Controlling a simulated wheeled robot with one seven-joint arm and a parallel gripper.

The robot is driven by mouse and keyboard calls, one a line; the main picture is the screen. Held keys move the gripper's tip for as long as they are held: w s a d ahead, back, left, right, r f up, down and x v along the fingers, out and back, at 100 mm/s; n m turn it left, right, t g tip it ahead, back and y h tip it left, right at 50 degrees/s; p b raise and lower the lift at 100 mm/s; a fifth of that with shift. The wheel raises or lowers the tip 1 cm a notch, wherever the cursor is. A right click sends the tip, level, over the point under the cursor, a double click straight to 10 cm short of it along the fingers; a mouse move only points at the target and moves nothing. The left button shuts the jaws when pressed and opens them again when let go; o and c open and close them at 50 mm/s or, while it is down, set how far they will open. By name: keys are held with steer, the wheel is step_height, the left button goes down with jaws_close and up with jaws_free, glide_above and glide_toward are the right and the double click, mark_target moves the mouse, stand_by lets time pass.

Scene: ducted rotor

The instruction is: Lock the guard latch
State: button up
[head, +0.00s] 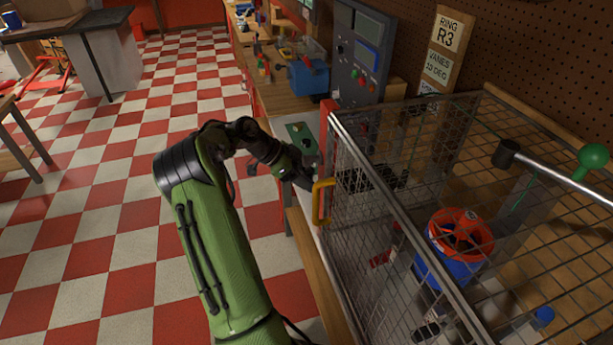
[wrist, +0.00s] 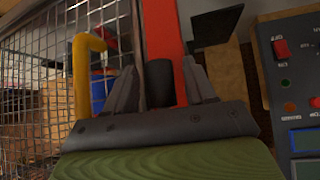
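The guard is a wire mesh cage (head: 385,215) with a yellow handle (head: 317,205) on its near left side. A red post (head: 329,115) stands at its left corner; it also shows in the wrist view (wrist: 162,35). A dark cylinder (wrist: 160,85), possibly the latch knob, is in front of the red post. My gripper (wrist: 159,68) is open, with one finger on each side of this cylinder and visible gaps. The yellow handle (wrist: 80,85) is left of the fingers. In the head view my gripper (head: 306,180) is beside the handle; the latch is hidden there.
Inside the cage is a blue and red rotor (head: 460,240). A control panel (head: 360,55) stands behind the cage and shows at the right of the wrist view (wrist: 295,90). A green plate (head: 300,137) lies on the bench. The checkered floor (head: 110,220) at left is clear.

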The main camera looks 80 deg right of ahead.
steer(key=p+v, duration=0.4)
steer(key=v, duration=1.1)
steer(key=shift+w+r, duration=0.25)
steer(key=shift+r, duration=0.05)
